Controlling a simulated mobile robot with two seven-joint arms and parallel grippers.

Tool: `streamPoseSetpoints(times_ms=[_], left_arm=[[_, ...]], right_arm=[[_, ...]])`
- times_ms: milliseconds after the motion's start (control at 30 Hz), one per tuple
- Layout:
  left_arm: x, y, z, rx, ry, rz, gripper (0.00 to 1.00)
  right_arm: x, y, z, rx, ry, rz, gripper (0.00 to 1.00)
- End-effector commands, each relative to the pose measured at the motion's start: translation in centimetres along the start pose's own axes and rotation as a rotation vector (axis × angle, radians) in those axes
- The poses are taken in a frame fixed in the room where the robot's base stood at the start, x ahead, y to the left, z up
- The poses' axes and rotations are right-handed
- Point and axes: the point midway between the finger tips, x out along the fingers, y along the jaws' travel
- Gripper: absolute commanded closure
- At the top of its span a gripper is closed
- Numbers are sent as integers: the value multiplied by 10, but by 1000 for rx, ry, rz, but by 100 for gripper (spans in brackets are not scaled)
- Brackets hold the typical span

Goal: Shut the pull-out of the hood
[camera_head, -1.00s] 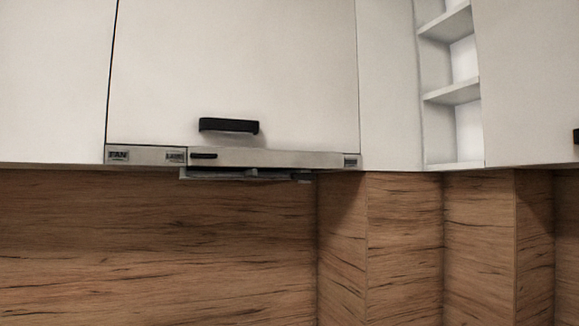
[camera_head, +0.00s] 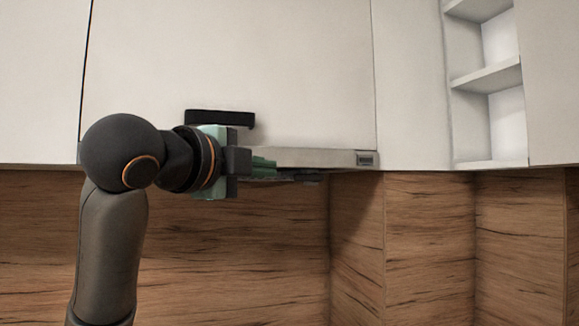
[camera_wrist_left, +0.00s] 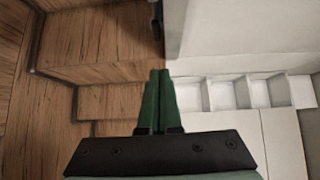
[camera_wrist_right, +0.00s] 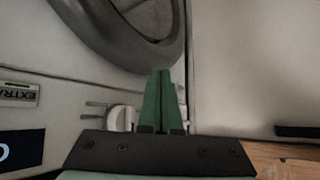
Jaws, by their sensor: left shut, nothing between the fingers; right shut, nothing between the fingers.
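The hood's pull-out has a thin grey front strip (camera_head: 320,158) below a white cabinet door in the head view. My left arm covers its left part. How far it stands out is hard to tell. Dark parts of the hood's underside show just beneath it. My left gripper (camera_head: 274,165) is at the strip's height, fingers pointing right, in front of or beside it; I cannot tell whether they touch. Its green fingers (camera_wrist_left: 158,75) are shut and empty in the left wrist view. My right gripper (camera_wrist_right: 165,75) is shut and empty, outside the head view.
A black handle (camera_head: 220,118) is on the cabinet door just above my left gripper. Open shelves (camera_head: 487,78) are at the right. The wood splashback (camera_head: 250,250) lies below. A round grey appliance door (camera_wrist_right: 130,30) is close to my right gripper.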

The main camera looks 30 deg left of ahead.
Motion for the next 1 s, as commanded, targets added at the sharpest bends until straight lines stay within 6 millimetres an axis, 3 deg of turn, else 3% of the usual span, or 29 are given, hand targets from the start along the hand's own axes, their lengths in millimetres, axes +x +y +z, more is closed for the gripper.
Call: streamPoseSetpoints(times_ms=[67, 167, 267, 700, 1000], left_arm=[[-9, -8, 4, 14, -10, -12, 100], [-7, -11, 5, 20, -14, -12, 100], [5, -11, 5, 20, -13, -9, 100], [94, -13, 11, 17, -16, -10, 100], [114, -13, 34, 17, -15, -13, 100]], right_arm=[[0, 0, 0, 0, 0, 0, 100], [-1, 0, -1, 0, -1, 0, 100], [-4, 0, -4, 0, -1, 0, 100], [-20, -2, -20, 1, -3, 0, 100], [-25, -2, -25, 1, -4, 0, 100]])
